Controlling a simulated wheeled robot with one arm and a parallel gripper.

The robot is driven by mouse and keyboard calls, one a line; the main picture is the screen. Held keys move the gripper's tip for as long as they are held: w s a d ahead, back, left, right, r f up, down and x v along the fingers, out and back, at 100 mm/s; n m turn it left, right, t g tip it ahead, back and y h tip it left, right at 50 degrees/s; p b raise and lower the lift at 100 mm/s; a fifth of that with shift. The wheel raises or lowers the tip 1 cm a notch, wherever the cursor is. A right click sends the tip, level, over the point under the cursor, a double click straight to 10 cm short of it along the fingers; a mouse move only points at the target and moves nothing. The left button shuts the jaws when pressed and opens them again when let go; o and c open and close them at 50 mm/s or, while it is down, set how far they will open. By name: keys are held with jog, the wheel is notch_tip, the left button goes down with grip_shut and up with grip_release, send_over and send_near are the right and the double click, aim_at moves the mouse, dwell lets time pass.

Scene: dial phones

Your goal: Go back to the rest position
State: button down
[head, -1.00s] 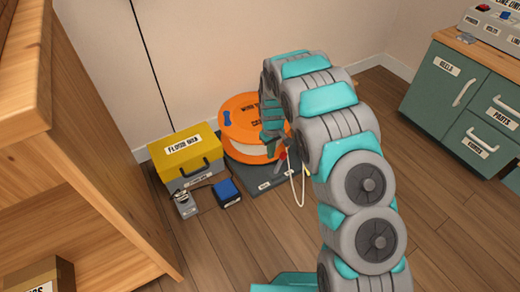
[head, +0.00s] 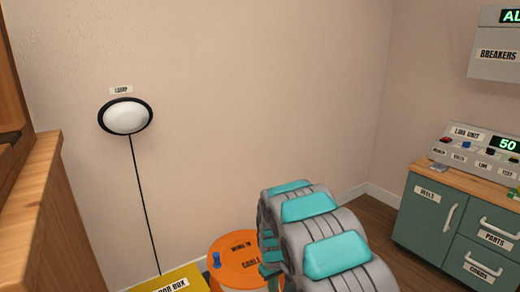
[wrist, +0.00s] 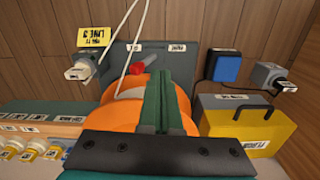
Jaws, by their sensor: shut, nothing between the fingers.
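In the head view my gripper is mostly hidden behind my own grey and teal arm links. The arm reaches from the lower right toward the orange reel (head: 237,253), which shows only in part at the bottom edge.
A wooden shelf (head: 62,220) stands left, a green cabinet (head: 430,225) right. A lamp (head: 127,117) hangs on the wall.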

jog(key=s+d+r+m+g+p, duration=0.15)
jog(key=s+d+r, duration=0.35)
jog(key=s+r, duration=0.8)
jog(key=s+d+r+m+p, duration=0.3)
jog(key=s+d+r, duration=0.2)
jog(key=s+r, duration=0.75)
jog(key=s+d+r+m+p, duration=0.1)
jog(key=s+r, duration=0.3)
jog(key=s, duration=1.1)
jog(key=shift+s+r+p, duration=0.2)
jog(key=shift+p, duration=0.55)
